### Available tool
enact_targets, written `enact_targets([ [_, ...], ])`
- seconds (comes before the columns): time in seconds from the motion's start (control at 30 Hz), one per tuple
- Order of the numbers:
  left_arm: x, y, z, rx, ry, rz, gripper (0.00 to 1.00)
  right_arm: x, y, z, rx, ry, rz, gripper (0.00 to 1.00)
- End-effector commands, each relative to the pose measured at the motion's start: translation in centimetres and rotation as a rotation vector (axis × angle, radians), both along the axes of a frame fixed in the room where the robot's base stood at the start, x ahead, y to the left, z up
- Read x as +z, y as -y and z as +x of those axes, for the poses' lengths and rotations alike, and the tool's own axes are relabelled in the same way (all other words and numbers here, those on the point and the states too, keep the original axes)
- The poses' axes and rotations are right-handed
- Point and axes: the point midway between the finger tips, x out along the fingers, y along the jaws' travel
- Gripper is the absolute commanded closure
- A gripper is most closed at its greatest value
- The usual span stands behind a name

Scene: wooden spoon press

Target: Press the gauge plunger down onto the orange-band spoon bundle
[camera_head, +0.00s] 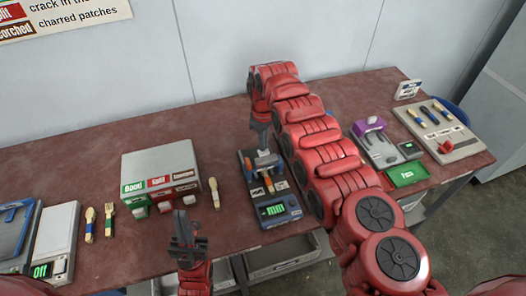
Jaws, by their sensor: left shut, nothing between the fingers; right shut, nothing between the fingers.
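The gauge (279,211) is a dark blue-grey device with a lit green "mm" display, standing on the table at picture centre. Small orange parts and a pale piece (267,161) show at its upper end; I cannot tell clearly which belong to the spoon bundle. My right gripper (263,142) is shut and empty, pointing down right above that upper end. It hides most of the plunger, and I cannot tell whether it touches it. My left gripper (187,222) is shut and empty, at the table's front edge, left of the gauge.
A grey box (157,162) with green and red labelled bins stands left of the gauge. A wooden spoon (214,193) lies between them. At far left are a scale (57,240) and two spoons.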

Motion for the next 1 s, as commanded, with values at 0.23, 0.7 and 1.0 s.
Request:
enact_targets([
  [0.23,-0.5,0.0,0.0,0.000,0.000,0.000,1.00,-0.6,0.0,0.0,0.000,0.000,0.000,1.00],
  [0.7,-1.4,0.0,0.0,0.000,0.000,0.000,1.00,-1.6,0.0,0.0,0.000,0.000,0.000,1.00],
  [1.0,-1.9,0.0,0.0,0.000,0.000,0.000,1.00,-2.2,0.0,0.0,0.000,-0.001,-0.001,1.00],
])
